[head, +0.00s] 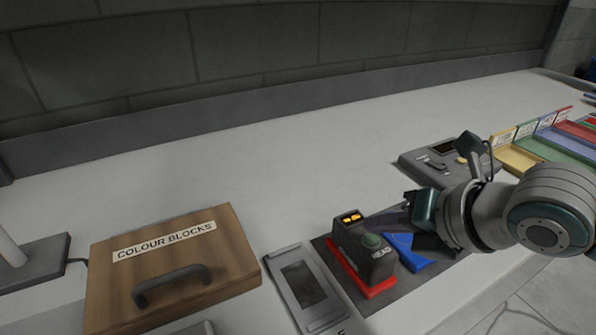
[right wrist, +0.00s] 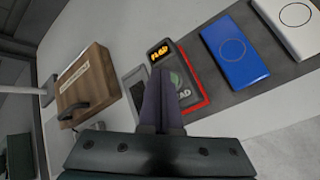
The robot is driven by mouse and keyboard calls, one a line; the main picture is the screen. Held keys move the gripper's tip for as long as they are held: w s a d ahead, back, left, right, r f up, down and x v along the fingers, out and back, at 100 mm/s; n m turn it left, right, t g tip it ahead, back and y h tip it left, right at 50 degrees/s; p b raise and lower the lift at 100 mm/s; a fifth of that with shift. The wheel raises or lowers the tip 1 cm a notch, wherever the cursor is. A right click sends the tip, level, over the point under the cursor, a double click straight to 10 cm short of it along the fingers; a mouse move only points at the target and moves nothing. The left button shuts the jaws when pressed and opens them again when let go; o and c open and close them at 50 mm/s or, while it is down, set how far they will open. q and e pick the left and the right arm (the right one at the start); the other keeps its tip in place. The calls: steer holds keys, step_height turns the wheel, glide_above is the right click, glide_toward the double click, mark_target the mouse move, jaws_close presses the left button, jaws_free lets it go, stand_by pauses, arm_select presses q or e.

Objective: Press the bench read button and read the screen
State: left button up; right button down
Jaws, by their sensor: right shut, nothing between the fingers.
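The screen also glows in the right wrist view (right wrist: 159,53). My right gripper (head: 412,212) is right of the reader in the head view, apart from the button. In the right wrist view its fingers (right wrist: 160,74) are shut and empty, and partly hide the reader and button. My left gripper is not in view.
A wooden "COLOUR BLOCKS" box (head: 225,255) with a handle stands at left. A grey panel with a dark window (head: 288,258) lies beside the reader. A blue block (right wrist: 235,48) and white block (right wrist: 290,22) lie nearby. A grey device (head: 425,165) and coloured trays (head: 515,160) stand farther right.

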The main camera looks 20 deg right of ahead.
steer(key=shift+f, duration=0.1)
steer(key=shift+f+b, duration=0.3)
steer(key=shift+f, duration=0.45)
stand_by(0.6)
steer(key=shift+r, duration=0.15)
steer(key=shift+r+p, duration=0.6)
steer(key=shift+r, duration=0.15)
